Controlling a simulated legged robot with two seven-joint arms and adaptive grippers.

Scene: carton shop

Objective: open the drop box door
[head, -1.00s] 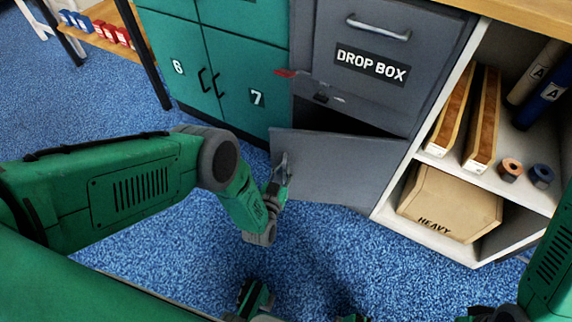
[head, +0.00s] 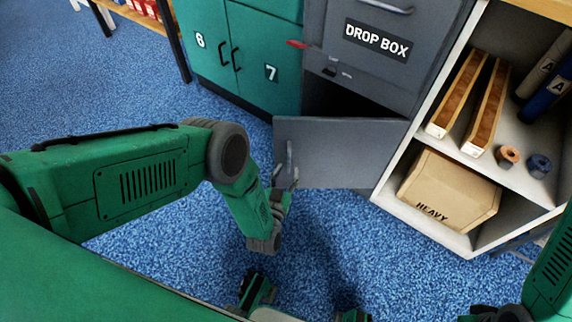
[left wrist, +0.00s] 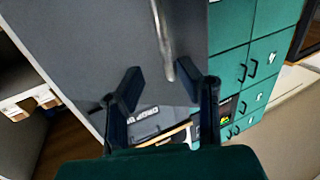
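The grey drop box door (head: 345,150) stands swung out from the lower opening of the grey drop box cabinet (head: 385,75), its free edge to the left. A dark gap shows behind its top edge. Its upright bar handle (head: 290,155) is near that free edge; it also shows in the left wrist view (left wrist: 162,38). My left gripper (head: 284,178) is just below the handle in the head view. In the left wrist view its two fingers (left wrist: 160,78) are spread, with nothing seen gripped between them.
Green lockers (head: 250,60) stand left of the drop box, with a red lever (head: 297,44) at the seam. An open white shelf (head: 425,228) with a HEAVY carton (head: 450,190) stands to the right. Blue carpet (head: 110,95) is clear on the left.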

